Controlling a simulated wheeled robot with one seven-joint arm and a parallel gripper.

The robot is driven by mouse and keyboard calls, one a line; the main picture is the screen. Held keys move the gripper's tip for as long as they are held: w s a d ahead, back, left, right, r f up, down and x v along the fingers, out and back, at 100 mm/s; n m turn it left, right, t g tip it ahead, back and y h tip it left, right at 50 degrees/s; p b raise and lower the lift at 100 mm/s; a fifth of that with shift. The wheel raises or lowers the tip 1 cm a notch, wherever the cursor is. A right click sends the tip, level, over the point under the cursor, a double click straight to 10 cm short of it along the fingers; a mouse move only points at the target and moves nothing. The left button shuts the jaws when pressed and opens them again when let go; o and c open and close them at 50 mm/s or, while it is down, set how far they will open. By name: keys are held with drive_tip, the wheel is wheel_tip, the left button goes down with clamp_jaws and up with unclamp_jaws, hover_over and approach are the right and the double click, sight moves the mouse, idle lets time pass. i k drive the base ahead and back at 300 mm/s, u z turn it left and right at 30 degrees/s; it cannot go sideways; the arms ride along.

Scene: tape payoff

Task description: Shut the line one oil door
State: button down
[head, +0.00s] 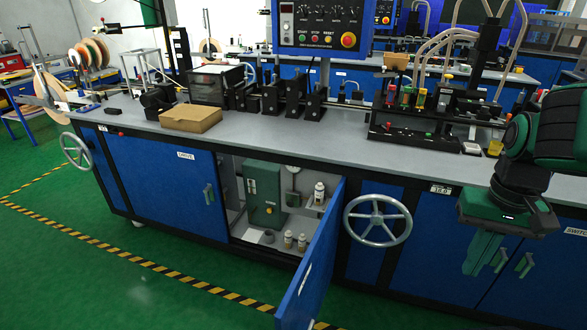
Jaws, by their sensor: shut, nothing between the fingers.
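The blue oil door (318,262) stands wide open in the middle of the long cabinet. It is hinged at its right side and swings out toward me, seen nearly edge-on. A small pale handle (305,279) shows on its face. Behind it the compartment (232,200) is exposed, with a green box (263,194) and several white bottles (319,193) inside. I see no label reading oil or line one on this door. My gripper (473,271) is at the right, pointing down, shut and empty. It is well right of the door, in front of the right-hand cabinet doors.
A handwheel (377,220) sticks out between the open door and my gripper. The closed DRIVE door (165,185) is left of the compartment. A cardboard box (191,118) lies on the grey worktop (240,138). Green floor (150,300) in front is clear, with striped tape.

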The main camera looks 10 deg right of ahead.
sight(302, 302)
drive_tip(key=z, duration=0.35)
drive_tip(key=k, duration=1.05)
drive_tip(key=u, duration=0.55)
